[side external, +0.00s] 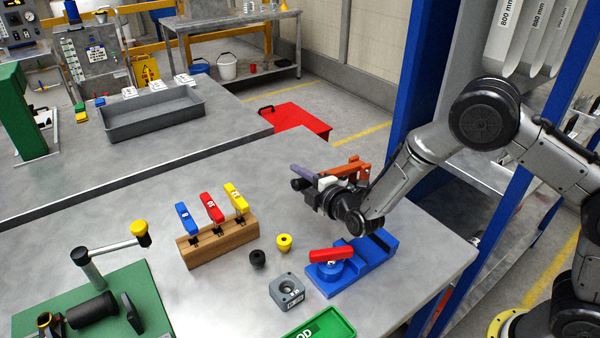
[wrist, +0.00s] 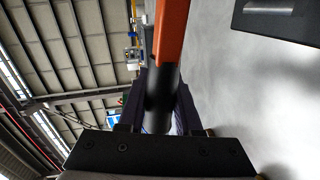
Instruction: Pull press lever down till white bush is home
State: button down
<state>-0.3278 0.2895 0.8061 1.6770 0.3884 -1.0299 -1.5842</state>
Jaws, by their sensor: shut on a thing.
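My gripper (side external: 312,190) is above the bench, right of the middle in the side external view. In the wrist view its dark fingers are shut around the black grip (wrist: 161,95) of an orange-red lever (wrist: 171,30). The lever runs from the grip up to the top edge there. An orange-red part (side external: 345,170), apparently this lever, shows behind my gripper in the side external view. A small white piece (side external: 327,182) shows beside my gripper; I cannot tell if it is the white bush. The press body and any bush seat are not clearly visible.
A blue fixture (side external: 378,248) with a red handle (side external: 331,256) stands below my gripper. Nearby are a yellow bush (side external: 284,242), black bush (side external: 257,259), grey block (side external: 287,293), green tray (side external: 325,328) and wooden block (side external: 220,243) with three coloured handles.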

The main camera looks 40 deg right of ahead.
jog(key=shift+f, duration=0.3)
jog(key=c, duration=0.6)
grip_release()
jog(key=shift+r, duration=0.1)
jog(key=s+r, duration=0.2)
jog(key=s, duration=1.1)
jog(key=shift+s+r, duration=0.3)
jog(key=shift+r, duration=0.05)
jog(key=shift+a, duration=0.1)
